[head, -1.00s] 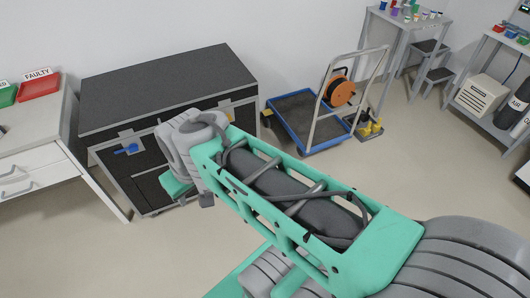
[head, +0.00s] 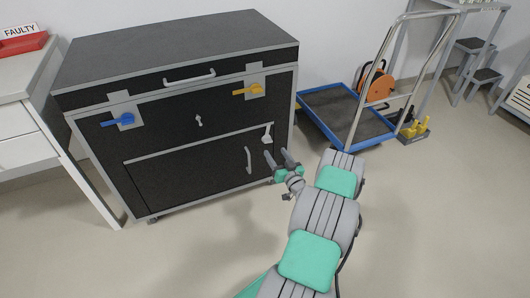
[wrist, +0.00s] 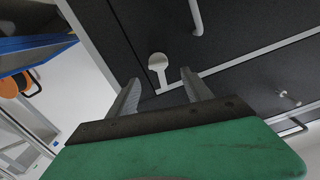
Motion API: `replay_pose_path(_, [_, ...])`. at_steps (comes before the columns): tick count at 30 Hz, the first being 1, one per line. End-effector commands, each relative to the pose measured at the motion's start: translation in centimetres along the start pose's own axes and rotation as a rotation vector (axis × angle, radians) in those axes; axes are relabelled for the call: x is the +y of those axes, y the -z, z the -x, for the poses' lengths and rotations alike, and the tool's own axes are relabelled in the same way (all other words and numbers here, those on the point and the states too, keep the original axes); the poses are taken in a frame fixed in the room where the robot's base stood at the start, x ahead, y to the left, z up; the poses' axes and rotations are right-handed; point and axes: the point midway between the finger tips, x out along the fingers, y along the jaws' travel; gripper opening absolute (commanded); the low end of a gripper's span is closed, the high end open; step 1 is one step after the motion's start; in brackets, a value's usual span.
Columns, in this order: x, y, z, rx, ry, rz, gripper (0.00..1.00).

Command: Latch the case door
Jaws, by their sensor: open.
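The black case (head: 190,125) with grey edges stands against the wall in the head view. Its door (head: 195,175) is the lower front panel and looks flush with the front. A vertical grey handle (head: 248,160) is on the door's right part. A small light-grey latch (head: 267,134) sits by the door's upper right corner; it also shows in the wrist view (wrist: 157,62) with its round end and narrow stem. My gripper (head: 279,156) is open and empty in front of the case, just below and right of the latch. In the wrist view the latch lies between the fingertips (wrist: 158,88), apart from them.
A blue lever (head: 118,121) and a yellow lever (head: 248,90) are on the case's upper front. A blue-edged trolley (head: 345,112) with an orange reel stands to the right. A white cabinet (head: 40,150) stands left. The floor in front is clear.

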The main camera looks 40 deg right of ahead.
Motion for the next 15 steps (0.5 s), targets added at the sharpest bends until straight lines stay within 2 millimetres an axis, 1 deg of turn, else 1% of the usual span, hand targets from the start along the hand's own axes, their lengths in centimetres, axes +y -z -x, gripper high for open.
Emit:
replay_pose_path(1, [0.5, -0.3, -0.1, 0.01, -0.01, 0.0, 0.58])
replay_pose_path(2, [0.6, -0.2, -0.3, 0.013, -0.013, 0.0, 0.58])
replay_pose_path(5, [0.3, -0.2, -1.9, 0.012, -0.007, 0.0, 0.58])
replay_pose_path(10, [0.1, -0.2, -5.3, 0.011, -0.005, 0.0, 0.58])
replay_pose_path(12, [0.2, -0.2, -6.4, 0.009, -0.006, 0.0, 0.58])
replay_pose_path(15, [0.3, -0.2, -7.3, 0.008, -0.008, -0.003, 0.58])
